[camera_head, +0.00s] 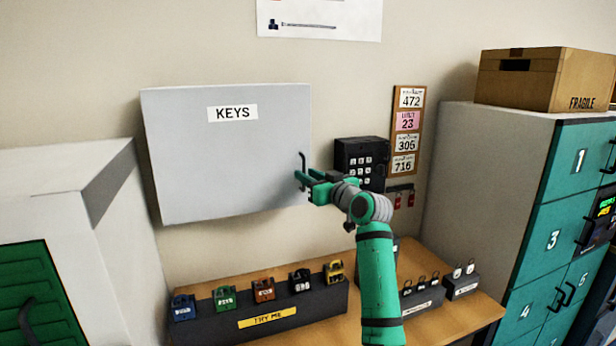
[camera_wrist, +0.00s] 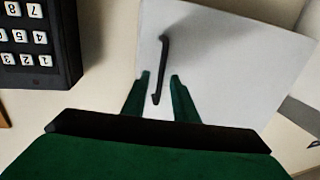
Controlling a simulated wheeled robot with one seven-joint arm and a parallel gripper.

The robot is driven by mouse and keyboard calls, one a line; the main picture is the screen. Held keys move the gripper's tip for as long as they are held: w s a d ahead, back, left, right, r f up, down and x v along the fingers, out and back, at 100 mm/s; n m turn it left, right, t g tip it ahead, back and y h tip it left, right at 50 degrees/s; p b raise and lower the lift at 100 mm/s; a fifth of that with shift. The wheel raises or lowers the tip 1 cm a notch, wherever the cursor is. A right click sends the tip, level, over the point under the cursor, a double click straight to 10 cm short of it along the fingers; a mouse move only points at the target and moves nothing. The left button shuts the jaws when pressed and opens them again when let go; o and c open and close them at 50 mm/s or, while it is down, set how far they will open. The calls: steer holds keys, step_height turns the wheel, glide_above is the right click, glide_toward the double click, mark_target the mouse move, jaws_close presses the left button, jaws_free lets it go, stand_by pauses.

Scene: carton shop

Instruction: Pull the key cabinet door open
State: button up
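The key cabinet (camera_head: 225,160) is a grey box on the wall with a KEYS label, and its door looks closed. A dark bar handle (camera_head: 303,170) stands near the door's right edge. My gripper (camera_head: 299,179) is at the handle, coming from the right. In the wrist view the two green fingertips (camera_wrist: 160,78) are apart, with the lower part of the handle (camera_wrist: 163,62) between them. I see gaps beside the handle, so the fingers do not appear closed on it. The door face (camera_wrist: 215,70) fills the background there.
A black keypad (camera_head: 360,160) is on the wall just right of the cabinet. Below is a wooden table (camera_head: 420,326) with a rack (camera_head: 225,318) of coloured padlocks. Teal lockers (camera_head: 545,235) stand at right with a carton (camera_head: 540,80) on top. A white cabinet (camera_head: 110,215) stands at left.

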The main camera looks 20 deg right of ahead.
steer(key=shift+w, duration=0.25)
jaws_close()
stand_by(1.4)
